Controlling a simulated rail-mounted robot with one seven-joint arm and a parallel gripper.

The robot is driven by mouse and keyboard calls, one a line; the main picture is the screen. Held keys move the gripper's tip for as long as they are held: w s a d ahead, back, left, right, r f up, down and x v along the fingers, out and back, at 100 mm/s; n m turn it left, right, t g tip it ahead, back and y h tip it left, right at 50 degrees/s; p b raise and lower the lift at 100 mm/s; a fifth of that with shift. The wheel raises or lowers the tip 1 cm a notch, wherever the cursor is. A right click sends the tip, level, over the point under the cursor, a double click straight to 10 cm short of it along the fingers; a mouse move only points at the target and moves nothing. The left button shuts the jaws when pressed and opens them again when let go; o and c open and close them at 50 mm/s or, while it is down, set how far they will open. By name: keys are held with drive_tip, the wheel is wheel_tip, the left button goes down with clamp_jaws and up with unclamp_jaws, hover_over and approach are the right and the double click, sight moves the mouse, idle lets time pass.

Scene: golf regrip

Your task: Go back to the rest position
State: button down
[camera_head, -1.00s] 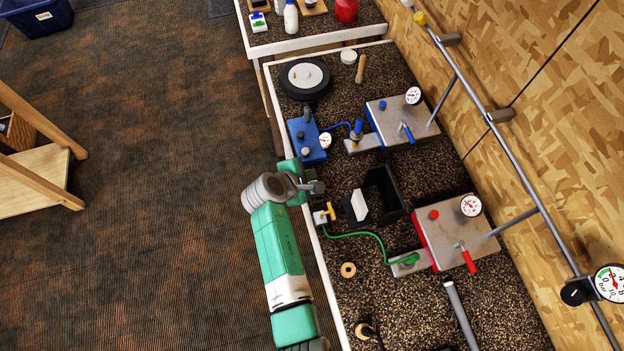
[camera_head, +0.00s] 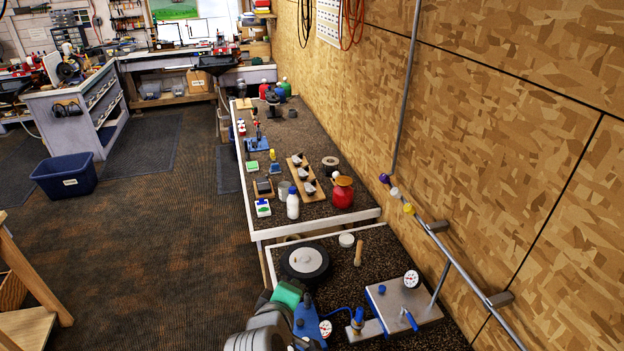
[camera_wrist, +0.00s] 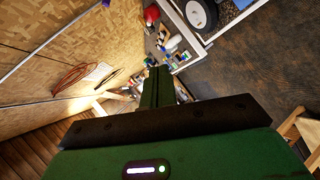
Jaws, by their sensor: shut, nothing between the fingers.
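My gripper (camera_wrist: 157,72) shows in the wrist view as a green body with a dark crossbar and green fingers closed together, empty. In the head view my arm shows at the bottom edge; a green part of it stands beside the blue box with a small dial (camera_head: 310,326) and overlaps its left side. The fingertips cannot be made out there. The wrist view looks past the fingers to the wooden wall, the bench and the floor.
The near bench holds a black wheel-like disc (camera_head: 304,262), a wooden peg (camera_head: 358,252) and a grey plate device with a gauge (camera_head: 403,305). A metal rail (camera_head: 447,254) runs along the wall (camera_head: 500,150). The carpet (camera_head: 150,270) at left is open, with a blue bin (camera_head: 66,178) beyond.

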drive_tip(key=s+d+r+m+t+y+p, duration=0.1)
drive_tip(key=s+r+m+t, duration=0.3)
drive_tip(key=r, duration=1.2)
drive_tip(key=s+d+r+m+t+y+p, duration=0.1)
drive_tip(key=s+r+m+t, duration=0.25)
drive_tip(key=r, duration=1.15)
drive_tip(key=s+d+r+m+t+y+p, duration=0.1)
drive_tip(key=s+r+m+t, duration=0.3)
drive_tip(key=s+r, duration=1.2)
drive_tip(key=shift+s+d+r+m+t, duration=0.25)
drive_tip(key=shift+d+r+m+t, duration=0.1)
drive_tip(key=shift+d+r+t, duration=0.15)
drive_tip(key=shift+f, duration=0.1)
